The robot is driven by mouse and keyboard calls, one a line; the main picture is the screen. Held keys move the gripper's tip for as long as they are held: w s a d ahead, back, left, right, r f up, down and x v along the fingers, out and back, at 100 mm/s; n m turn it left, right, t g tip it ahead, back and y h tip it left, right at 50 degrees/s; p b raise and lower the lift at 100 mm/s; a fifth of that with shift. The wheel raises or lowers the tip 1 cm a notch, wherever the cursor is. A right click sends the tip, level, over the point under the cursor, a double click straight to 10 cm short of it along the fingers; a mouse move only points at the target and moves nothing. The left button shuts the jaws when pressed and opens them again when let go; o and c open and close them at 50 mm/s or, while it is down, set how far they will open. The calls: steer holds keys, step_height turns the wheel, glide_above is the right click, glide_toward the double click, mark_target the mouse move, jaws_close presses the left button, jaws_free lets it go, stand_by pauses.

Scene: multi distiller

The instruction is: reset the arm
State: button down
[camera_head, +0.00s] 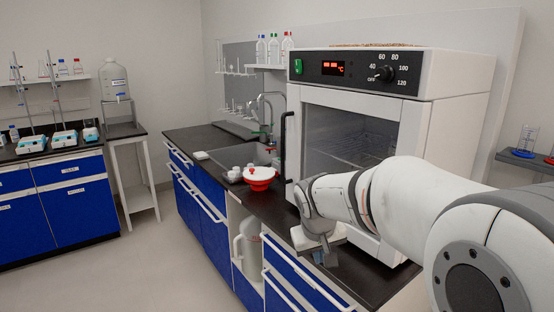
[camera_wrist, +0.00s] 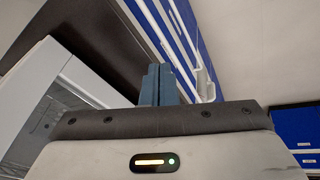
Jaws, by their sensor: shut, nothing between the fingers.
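My arm reaches in from the right of the head view, in front of the white oven. My gripper (camera_head: 328,257) is at the arm's end, over the front edge of the dark counter and pointing down. In the wrist view, the two blue-grey fingers of my gripper (camera_wrist: 158,84) are pressed together with nothing between them. My gripper touches no object that I can see.
The white drying oven (camera_head: 455,85) stands on the dark counter (camera_head: 285,206), its glass door closed. A red and white pot (camera_head: 260,178) and small white cups (camera_head: 234,172) stand left of the arm. Blue drawers (camera_head: 280,275) are below. The floor at left is clear.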

steer(key=s+d+r+m+p, duration=0.1)
steer(key=s+d+r+p, duration=0.1)
steer(key=s, duration=0.9)
steer(key=s+d+r+m+g+y+p, duration=0.1)
steer(key=s+d+r+p, duration=0.2)
steer(key=s, duration=0.8)
steer(key=shift+d+m+p, duration=0.2)
steer(key=shift+m+p, duration=0.1)
steer(key=shift+p, duration=0.55)
